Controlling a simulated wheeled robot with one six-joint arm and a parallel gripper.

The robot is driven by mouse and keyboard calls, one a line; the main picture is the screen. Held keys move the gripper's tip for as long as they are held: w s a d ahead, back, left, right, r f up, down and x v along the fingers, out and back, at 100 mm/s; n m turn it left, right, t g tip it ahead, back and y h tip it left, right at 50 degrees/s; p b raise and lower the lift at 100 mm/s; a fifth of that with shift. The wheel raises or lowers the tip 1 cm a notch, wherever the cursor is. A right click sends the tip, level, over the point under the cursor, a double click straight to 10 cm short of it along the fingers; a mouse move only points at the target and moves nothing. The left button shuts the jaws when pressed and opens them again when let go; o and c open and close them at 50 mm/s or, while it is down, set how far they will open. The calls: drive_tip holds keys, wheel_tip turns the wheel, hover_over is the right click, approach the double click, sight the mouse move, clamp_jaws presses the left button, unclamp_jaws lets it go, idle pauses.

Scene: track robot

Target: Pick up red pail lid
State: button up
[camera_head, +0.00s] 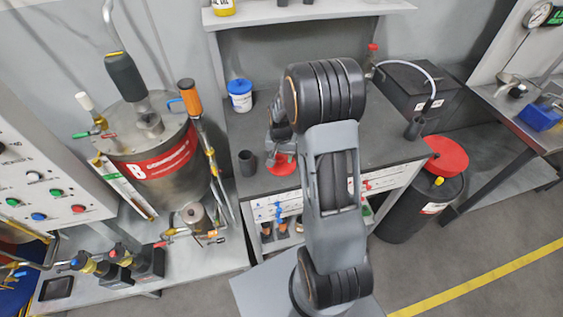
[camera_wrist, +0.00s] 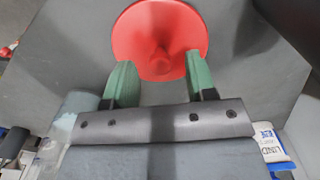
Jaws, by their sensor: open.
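A round red lid (camera_head: 283,168) with a raised middle lies on the grey workbench, partly hidden by my gripper in the head view. In the wrist view the red lid (camera_wrist: 160,25) fills the upper middle, just beyond the fingertips. My gripper (camera_wrist: 158,66) is open, with its two green fingers spread on either side of the lid's near part. In the head view my gripper (camera_head: 283,152) is over the lid near the bench's front edge. I cannot tell whether the fingers touch it.
A white pail with a blue lid (camera_head: 240,95) and a dark cup (camera_head: 247,163) stand left of the gripper. A black bin (camera_head: 412,208) with a tilted red top (camera_head: 447,157) stands right of the bench. A steel tank (camera_head: 155,150) stands at left.

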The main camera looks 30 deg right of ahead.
drive_tip(key=shift+f, duration=0.95)
clamp_jaws()
drive_tip(key=shift+r, duration=0.1)
